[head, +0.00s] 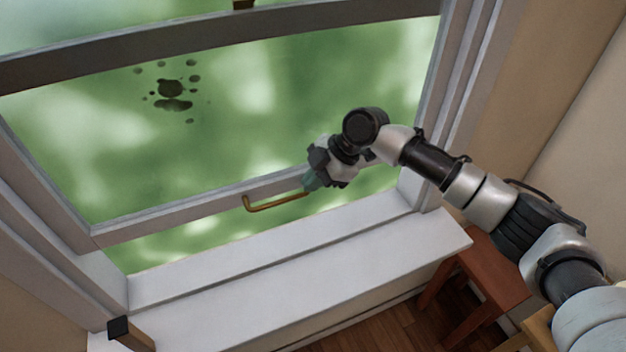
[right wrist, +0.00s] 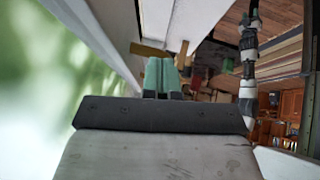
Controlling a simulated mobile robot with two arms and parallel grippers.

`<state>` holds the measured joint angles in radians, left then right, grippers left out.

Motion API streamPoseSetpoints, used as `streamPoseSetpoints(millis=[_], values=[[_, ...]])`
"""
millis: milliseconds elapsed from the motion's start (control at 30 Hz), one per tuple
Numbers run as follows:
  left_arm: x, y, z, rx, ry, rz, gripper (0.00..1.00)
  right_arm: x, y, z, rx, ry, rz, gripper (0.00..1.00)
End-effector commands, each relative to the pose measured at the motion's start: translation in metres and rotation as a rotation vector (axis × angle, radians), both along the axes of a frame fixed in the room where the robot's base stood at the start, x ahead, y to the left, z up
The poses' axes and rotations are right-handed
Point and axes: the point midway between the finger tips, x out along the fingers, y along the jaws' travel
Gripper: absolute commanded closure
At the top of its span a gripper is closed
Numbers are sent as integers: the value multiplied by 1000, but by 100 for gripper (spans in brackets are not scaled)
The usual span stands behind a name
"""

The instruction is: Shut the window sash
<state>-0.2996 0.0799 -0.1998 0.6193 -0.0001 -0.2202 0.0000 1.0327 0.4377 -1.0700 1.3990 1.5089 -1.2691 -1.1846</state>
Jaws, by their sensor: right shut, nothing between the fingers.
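The lower window sash (head: 175,217) stands part way up. A strip of green outdoors shows between its bottom rail and the white sill (head: 290,252). A brass bar handle (head: 272,205) juts from the rail. My right gripper (head: 311,183) is at the handle's right end, its teal fingers shut and empty. In the right wrist view, the shut fingertips (right wrist: 161,62) appear close to brass parts of the handle (right wrist: 148,49). I cannot tell whether they touch it. The handle's right end is partly hidden by the gripper.
A wooden piece with a dark end (head: 130,332) sticks up at the sill's left front. A reddish wooden stool or small table (head: 490,270) stands below the sill on the right. The middle of the sill is clear. Dark splotches (head: 172,90) mark the glass.

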Motion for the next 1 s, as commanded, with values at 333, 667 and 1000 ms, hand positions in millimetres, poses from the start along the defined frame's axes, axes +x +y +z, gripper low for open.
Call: streamPoseSetpoints(millis=[333, 667, 1000], values=[[-2, 0, -76, -1, 2, 0, 57, -4, 0, -111, -9, 16, 3, 100], [-1, 0, -138, 0, 1, 0, 57, -3, 0, -197, -8, 14, 3, 100], [1, 0, -164, 0, -1, 0, 57, -3, 1, -234, -8, 11, 4, 100]])
